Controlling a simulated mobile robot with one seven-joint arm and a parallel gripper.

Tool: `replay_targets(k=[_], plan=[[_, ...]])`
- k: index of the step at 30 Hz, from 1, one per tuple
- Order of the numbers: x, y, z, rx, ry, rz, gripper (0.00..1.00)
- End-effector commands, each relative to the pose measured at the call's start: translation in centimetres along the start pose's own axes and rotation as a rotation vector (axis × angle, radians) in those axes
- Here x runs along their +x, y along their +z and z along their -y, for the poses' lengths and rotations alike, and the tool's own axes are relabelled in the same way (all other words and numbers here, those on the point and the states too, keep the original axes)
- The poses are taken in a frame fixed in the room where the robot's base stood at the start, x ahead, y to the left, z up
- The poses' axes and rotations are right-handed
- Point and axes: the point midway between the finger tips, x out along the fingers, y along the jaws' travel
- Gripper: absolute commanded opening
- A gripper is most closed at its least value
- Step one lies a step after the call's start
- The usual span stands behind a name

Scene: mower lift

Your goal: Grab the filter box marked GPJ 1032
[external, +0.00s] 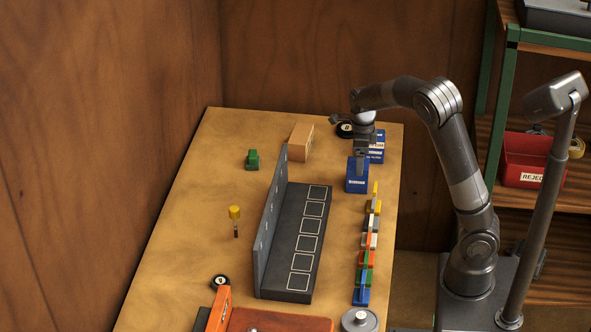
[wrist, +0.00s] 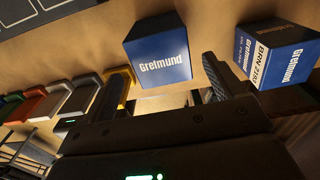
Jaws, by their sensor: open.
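A blue box (external: 357,178) stands on the bench just under my gripper (external: 362,160). In the wrist view this blue box (wrist: 158,58) shows a face reading "Grelmund", between and beyond my spread fingers (wrist: 162,84). My gripper is open, with nothing held. A second blue box (external: 377,150) stands behind the first, partly hidden by my arm. In the wrist view the second box (wrist: 262,55) is right of my right finger, with a white label reading about "BRN 215" and an oil filter face. The marking GPJ 1032 is not readable on either box.
A black rack (external: 303,250) with outlined squares fills the bench middle. A row of coloured pieces (external: 367,250) runs along the right edge, near the front box. A cardboard box (external: 300,140) and a green object (external: 252,159) stand behind. A red reject bin (external: 525,160) is on the shelf.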

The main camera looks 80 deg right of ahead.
Motion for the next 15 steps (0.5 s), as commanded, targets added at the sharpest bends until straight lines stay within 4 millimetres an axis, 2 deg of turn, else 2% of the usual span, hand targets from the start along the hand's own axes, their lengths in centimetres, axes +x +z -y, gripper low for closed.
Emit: replay_targets(k=[5,12,15], plan=[[1.2,0.2,0.1,0.002,0.000,0.000,0.87],[4.7,0.5,0.3,0.001,0.001,-0.001,0.87],[5.3,0.6,0.3,0.000,0.000,0.000,0.87]])
